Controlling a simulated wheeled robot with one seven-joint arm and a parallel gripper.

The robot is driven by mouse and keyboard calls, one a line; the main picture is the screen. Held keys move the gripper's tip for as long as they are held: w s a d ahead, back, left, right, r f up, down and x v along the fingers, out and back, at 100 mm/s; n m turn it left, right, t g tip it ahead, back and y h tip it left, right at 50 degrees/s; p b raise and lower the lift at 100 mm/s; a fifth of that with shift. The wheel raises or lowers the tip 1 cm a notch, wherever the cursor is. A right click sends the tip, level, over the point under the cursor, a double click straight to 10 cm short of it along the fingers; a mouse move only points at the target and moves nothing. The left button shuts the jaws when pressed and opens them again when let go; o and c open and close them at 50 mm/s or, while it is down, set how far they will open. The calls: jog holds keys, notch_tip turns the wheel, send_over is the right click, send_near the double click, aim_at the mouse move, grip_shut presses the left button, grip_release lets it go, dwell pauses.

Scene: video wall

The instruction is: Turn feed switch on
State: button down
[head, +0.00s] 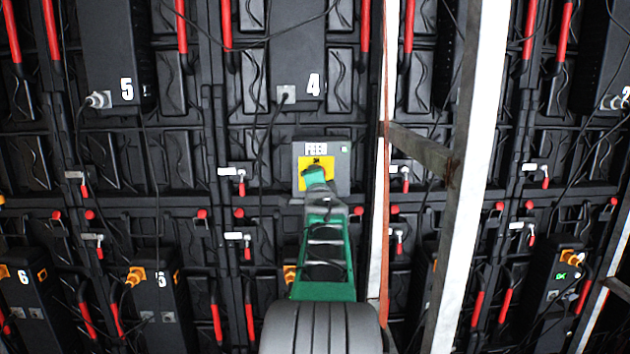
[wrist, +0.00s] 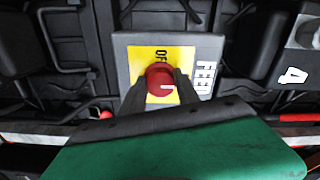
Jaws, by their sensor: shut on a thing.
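The feed switch box (head: 341,182) is grey with a yellow plate and a "FEED" label, mounted on the back of the video wall. In the wrist view, the box (wrist: 209,45) shows a red round knob (wrist: 158,78) on its yellow plate, with part of an "OFF" label beside it. A short white mark shows on the knob. My gripper (head: 315,175) reaches up to the yellow plate. In the wrist view, the dark fingers of my gripper (wrist: 161,91) are shut on the knob, one on each side. My gripper hides the knob in the head view.
A white upright post (head: 466,180) with a cross brace (head: 420,147) stands right of my arm. A thinner post (head: 381,170) is closer. Cables hang around the panel marked 4 (head: 298,50) above the box. Red handles (head: 365,25) line the wall.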

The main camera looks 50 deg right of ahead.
jog(key=shift+r, duration=0.15)
jog(key=c, duration=0.9)
grip_release()
jog(key=shift+s, duration=0.1)
jog(key=b+v, duration=0.1)
jog(key=v, duration=0.6)
jog(key=shift+s+a, duration=0.2)
jog(key=shift+a, duration=0.05)
